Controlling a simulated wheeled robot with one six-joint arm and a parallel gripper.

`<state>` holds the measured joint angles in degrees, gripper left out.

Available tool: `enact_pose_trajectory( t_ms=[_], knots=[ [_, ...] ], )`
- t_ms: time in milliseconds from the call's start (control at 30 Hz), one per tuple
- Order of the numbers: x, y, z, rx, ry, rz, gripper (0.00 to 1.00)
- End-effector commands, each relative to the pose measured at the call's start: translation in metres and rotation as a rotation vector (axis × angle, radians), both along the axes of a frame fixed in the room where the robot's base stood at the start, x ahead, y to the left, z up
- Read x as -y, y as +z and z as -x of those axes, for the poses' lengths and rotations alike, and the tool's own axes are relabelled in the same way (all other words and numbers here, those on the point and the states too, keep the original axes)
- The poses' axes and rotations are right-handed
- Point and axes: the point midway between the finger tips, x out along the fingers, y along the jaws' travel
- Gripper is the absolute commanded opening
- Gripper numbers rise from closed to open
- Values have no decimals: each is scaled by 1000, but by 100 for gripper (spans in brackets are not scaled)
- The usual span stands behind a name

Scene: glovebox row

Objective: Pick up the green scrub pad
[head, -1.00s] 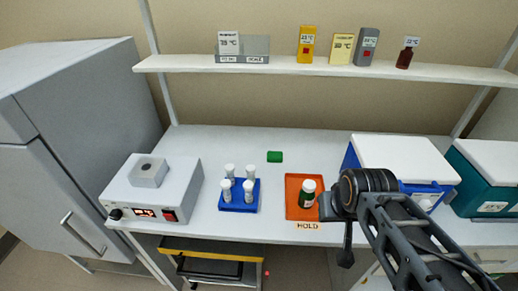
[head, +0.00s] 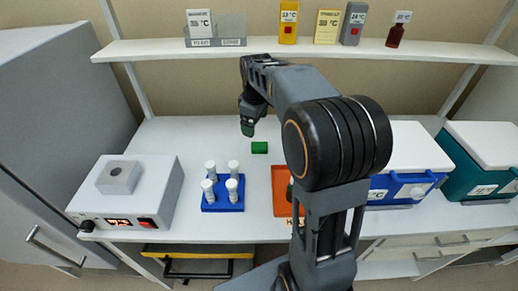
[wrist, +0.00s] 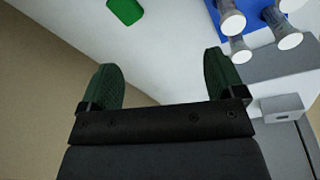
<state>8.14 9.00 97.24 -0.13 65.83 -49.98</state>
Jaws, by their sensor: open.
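The green scrub pad (head: 259,147) lies flat on the white bench, behind the blue rack and the orange tray. It also shows at the top of the wrist view (wrist: 125,10), beyond my fingertips. My gripper (head: 248,128) is in the air above the back of the bench, close to the pad in the picture. In the wrist view my gripper (wrist: 160,80) has its two green-padded fingers spread wide, with nothing between them. The pad is apart from the fingers.
A blue rack (head: 222,204) with several white-capped tubes stands left of the pad. An orange tray (head: 281,190) holds a bottle mostly hidden by my arm. A grey heater box (head: 160,200) is at left. A blue cooler (head: 405,190) stands at right. A shelf (head: 230,50) runs above.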

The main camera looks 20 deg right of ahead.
Motion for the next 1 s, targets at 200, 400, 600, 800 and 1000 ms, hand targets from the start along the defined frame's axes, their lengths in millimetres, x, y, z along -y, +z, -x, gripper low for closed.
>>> enact_pose_trajectory(
  t_ms=[200, 400, 600, 800, 1000],
  knots=[
    [32, -37, -57, -82, 233, 14, 88],
    [50, -63, -83, -123, 371, 11, 88],
    [58, -81, -92, -140, 430, 7, 88],
    [59, -116, -93, -144, 439, 6, 88],
    [59, -146, -93, -143, 437, 6, 88]
  ],
)
